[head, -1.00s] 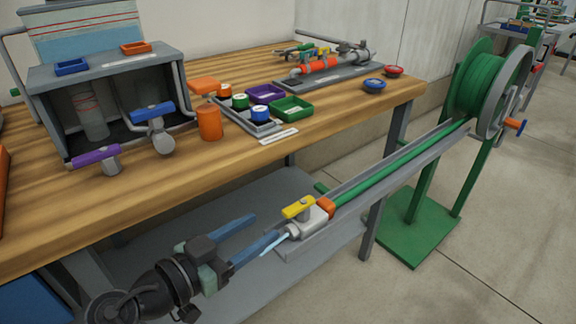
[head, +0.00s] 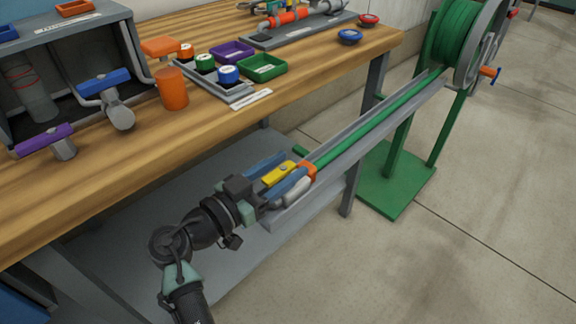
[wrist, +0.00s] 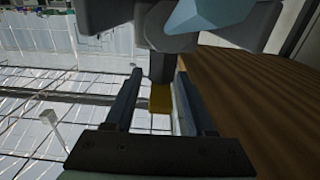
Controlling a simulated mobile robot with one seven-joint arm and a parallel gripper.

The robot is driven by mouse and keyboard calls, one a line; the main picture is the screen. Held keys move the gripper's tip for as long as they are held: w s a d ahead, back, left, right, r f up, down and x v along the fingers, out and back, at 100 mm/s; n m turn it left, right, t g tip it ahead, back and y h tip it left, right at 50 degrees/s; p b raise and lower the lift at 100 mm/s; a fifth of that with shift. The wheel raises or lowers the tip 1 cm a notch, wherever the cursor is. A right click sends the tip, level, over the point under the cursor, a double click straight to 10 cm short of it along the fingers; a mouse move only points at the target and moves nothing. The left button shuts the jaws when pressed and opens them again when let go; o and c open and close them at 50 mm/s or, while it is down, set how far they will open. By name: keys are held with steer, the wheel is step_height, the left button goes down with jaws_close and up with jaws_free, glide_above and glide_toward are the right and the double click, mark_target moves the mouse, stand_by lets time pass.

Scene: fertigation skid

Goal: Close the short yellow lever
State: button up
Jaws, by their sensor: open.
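The short yellow lever (head: 280,174) sits on a pale valve body (head: 297,191) at the near end of the green hose. It lies roughly in line with the hose. My gripper (head: 293,166) is open, with one blue finger on each side of the lever. In the wrist view the yellow lever (wrist: 160,99) shows between the two fingers of my gripper (wrist: 160,75). I cannot tell whether either finger touches it. My gripper hides part of the valve body and its nozzle.
An orange collar (head: 309,170) joins the valve to the green hose (head: 375,117), which runs along a grey channel (head: 350,138) to a reel (head: 460,35) on a green stand. The wooden bench (head: 130,165) carries other levers, including purple (head: 45,140) and blue (head: 103,83). Floor at right is clear.

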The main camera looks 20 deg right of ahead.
steer(key=shift+w+d, duration=0.2)
steer(key=shift+d, duration=0.35)
jaws_close()
